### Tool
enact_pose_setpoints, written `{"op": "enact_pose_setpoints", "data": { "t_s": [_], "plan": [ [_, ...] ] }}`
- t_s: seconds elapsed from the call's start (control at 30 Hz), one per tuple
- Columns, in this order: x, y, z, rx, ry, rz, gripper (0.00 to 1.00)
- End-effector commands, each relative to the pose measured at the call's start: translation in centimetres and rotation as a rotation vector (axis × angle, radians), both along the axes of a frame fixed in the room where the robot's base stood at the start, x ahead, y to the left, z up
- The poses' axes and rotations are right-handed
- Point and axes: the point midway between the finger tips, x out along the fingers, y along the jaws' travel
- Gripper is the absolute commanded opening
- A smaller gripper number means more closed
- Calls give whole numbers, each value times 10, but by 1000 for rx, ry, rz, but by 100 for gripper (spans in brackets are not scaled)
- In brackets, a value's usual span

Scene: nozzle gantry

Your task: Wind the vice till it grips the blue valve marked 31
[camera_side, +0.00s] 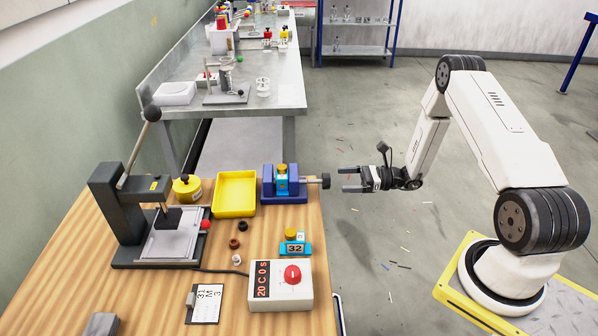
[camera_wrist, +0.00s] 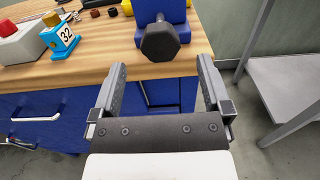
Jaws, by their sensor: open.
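The blue vice (camera_side: 297,197) stands at the right edge of the wooden table; part of it also shows in the wrist view (camera_wrist: 176,12). A light-blue valve with a yellow top (camera_side: 282,181) sits between its jaws; I cannot read its number or tell whether the jaws touch it. The vice's dark handle knob (camera_side: 325,181) sticks out past the table edge; it is large in the wrist view (camera_wrist: 160,41). My gripper (camera_side: 346,180) is open and empty, just right of the knob, its fingers pointing at it; its fingertips (camera_wrist: 162,68) lie apart below the knob.
Another blue valve, marked 32 (camera_side: 295,247), stands on the table in front of the vice. A yellow tray (camera_side: 234,211), a grey press (camera_side: 112,215), a control box with red knob (camera_side: 281,292) and a card reading 31 M 3 (camera_side: 205,303) are nearby.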

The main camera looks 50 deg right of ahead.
Motion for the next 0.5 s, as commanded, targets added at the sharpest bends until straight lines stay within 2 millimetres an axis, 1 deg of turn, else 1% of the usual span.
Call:
{"op": "enact_pose_setpoints", "data": {
  "t_s": [0.03, 0.13, 0.33, 0.5],
  "plan": [
    [0, 0, -4, 1, 1, 0, 99],
    [0, 0, -7, 1, 1, 0, 99],
    [1, 1, -7, 0, 0, 1, 99],
    [7, 7, -6, 0, 0, 1, 99]
  ]
}}
